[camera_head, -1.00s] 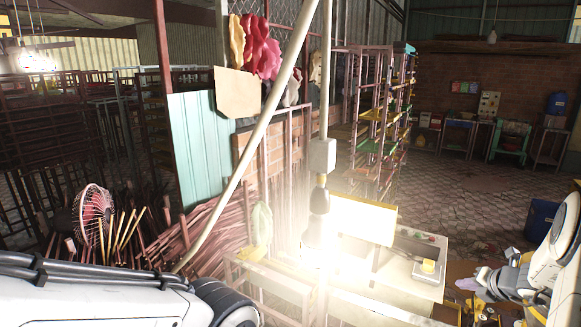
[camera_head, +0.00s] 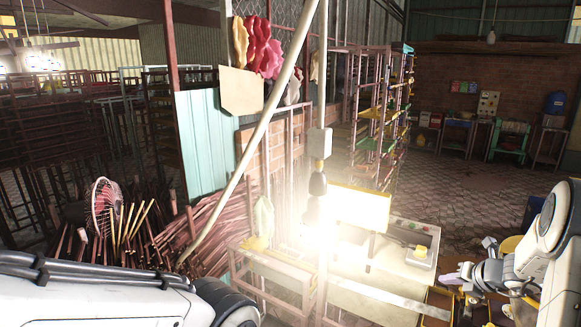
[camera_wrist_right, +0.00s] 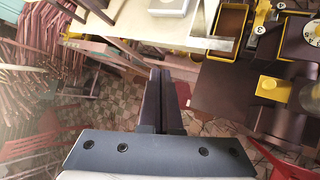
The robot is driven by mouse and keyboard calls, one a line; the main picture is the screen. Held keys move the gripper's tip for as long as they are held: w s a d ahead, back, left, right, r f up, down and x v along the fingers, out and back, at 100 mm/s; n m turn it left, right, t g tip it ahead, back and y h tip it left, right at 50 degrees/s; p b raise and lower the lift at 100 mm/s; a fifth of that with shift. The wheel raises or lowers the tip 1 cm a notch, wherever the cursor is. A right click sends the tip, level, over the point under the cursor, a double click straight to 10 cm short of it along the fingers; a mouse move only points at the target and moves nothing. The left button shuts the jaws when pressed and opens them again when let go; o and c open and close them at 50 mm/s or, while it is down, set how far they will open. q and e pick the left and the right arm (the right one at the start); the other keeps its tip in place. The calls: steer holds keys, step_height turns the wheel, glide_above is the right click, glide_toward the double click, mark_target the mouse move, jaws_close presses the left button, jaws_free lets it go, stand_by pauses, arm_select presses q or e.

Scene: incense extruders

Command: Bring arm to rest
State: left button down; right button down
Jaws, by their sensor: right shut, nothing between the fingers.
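My right gripper (camera_head: 450,279) is at the lower right of the head view, in front of the right end of the white worktable (camera_head: 385,285). In the right wrist view its dark fingers (camera_wrist_right: 158,72) are together with nothing between them. They point toward the table's edge and are apart from it. My left arm (camera_head: 90,300) crosses the lower left of the head view, but its gripper is out of the frame.
Yellow-rimmed bins (camera_wrist_right: 232,20) and dark machinery (camera_wrist_right: 300,40) lie close by on the right of the wrist view. Open tiled floor (camera_head: 470,205) lies behind.

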steer(key=s+a+r+n+g+y+b, duration=0.1)
steer(key=s+a+n+g+y+b, duration=0.2)
steer(key=a+n, duration=1)
steer(key=s+a+r+n+g+y+b, duration=0.15)
steer(key=s+a+n, duration=0.45)
steer(key=a, duration=1.2)
steer(key=s+a+f+n+g+h+b, duration=0.1)
steer(key=s+a+n+g+b, duration=0.1)
steer(key=s+a+n, duration=0.35)
steer(key=s+a+f+n+g+h+b, duration=0.1)
steer(key=s+a+n+g, duration=0.15)
steer(key=s+n, duration=0.6)
steer(key=s+d+f+n+h+b, duration=0.1)
steer(key=s+f+n+h+b, duration=0.1)
steer(key=s+n, duration=1)
steer(key=n+h, duration=0.1)
steer(key=n, duration=0.2)
steer(key=shift+s+f+n+b, duration=0.3)
steer(key=shift+s+b, duration=0.05)
steer(key=shift+b, duration=0.05)
